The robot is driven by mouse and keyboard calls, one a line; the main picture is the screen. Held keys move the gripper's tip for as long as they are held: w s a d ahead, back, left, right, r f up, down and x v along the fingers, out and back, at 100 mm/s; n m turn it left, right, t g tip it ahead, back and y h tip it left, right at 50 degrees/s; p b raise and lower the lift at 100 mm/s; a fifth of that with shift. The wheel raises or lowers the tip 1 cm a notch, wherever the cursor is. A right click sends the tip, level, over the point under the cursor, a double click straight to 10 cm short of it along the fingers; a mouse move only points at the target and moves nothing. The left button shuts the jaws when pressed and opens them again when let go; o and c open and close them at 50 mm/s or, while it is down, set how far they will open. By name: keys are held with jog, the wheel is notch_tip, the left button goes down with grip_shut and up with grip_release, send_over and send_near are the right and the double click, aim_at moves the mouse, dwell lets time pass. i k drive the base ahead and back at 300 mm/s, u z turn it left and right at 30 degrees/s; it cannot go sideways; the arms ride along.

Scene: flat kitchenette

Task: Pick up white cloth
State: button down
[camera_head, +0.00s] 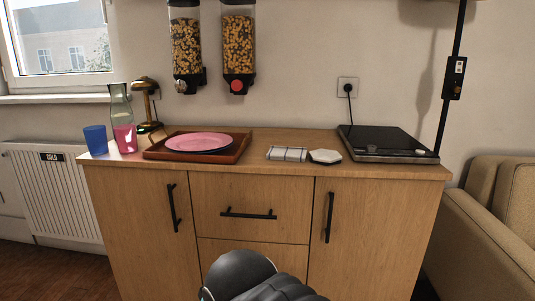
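A small folded white cloth with grey stripes (287,154) lies flat on the wooden counter, right of the middle. A white many-sided flat piece (325,156) lies just to its right; I cannot tell what it is made of. Dark rounded parts of my arm show at the bottom middle, in front of the cabinet and below the counter top. The fingers of my gripper do not show. Nothing covers the cloth.
A wooden tray (235,151) with a pink plate (199,141) stands left of the cloth. A blue cup (96,139), a carafe (120,103) and a brass lamp (147,88) stand further left. A black hotplate (388,140) is at right. Cereal dispensers (238,46) hang above.

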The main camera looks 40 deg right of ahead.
aim_at(287, 153)
jog(key=z, duration=1.15)
jog(key=k, duration=0.6)
jog(key=z, duration=0.35)
jog(key=i, duration=0.65)
jog(key=z, duration=0.15)
